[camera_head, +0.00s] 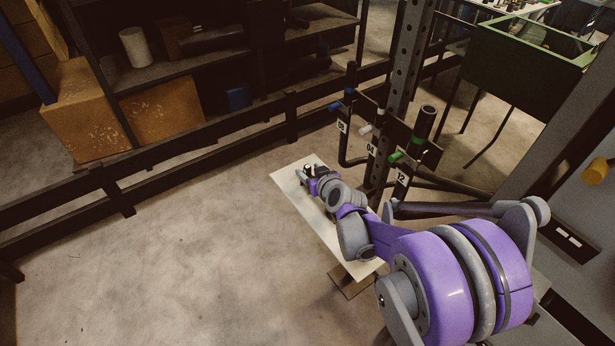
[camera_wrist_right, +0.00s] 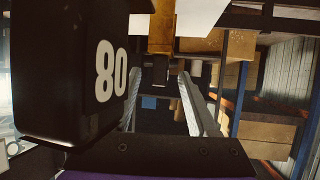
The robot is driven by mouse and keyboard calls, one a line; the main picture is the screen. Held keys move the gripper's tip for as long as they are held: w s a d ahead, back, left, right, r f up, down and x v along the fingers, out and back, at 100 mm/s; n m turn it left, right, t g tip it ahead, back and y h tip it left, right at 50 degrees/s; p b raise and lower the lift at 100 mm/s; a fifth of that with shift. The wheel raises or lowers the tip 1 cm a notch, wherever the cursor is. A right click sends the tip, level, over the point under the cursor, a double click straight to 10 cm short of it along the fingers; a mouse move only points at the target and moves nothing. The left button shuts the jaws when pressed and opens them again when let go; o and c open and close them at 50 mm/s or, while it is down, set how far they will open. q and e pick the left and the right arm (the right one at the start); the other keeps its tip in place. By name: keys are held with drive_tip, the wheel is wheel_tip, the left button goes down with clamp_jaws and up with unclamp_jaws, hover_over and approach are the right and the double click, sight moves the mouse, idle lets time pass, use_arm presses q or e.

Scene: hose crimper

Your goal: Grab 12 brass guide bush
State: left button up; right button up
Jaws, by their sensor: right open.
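My right gripper (camera_head: 309,173) is over the far end of a white tabletop (camera_head: 292,181). In the right wrist view its two fingers (camera_wrist_right: 160,82) stand wide apart. A gold-coloured piece (camera_wrist_right: 162,30) with a dark lower end shows beyond the gap between them. I cannot tell whether it is the brass guide bush. In the head view, label 12 (camera_head: 401,177) hangs on a dark rack below a green part (camera_head: 408,157). No brass bush can be made out there. My left gripper is not in view.
Labels 08 (camera_head: 341,127) and 04 (camera_head: 371,150) hang on the rack. A dark rail (camera_head: 205,155) fronts the shelving. Open floor (camera_head: 150,265) lies left of the table.

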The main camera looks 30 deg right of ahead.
drive_tip(key=shift+x, duration=1)
clamp_jaws()
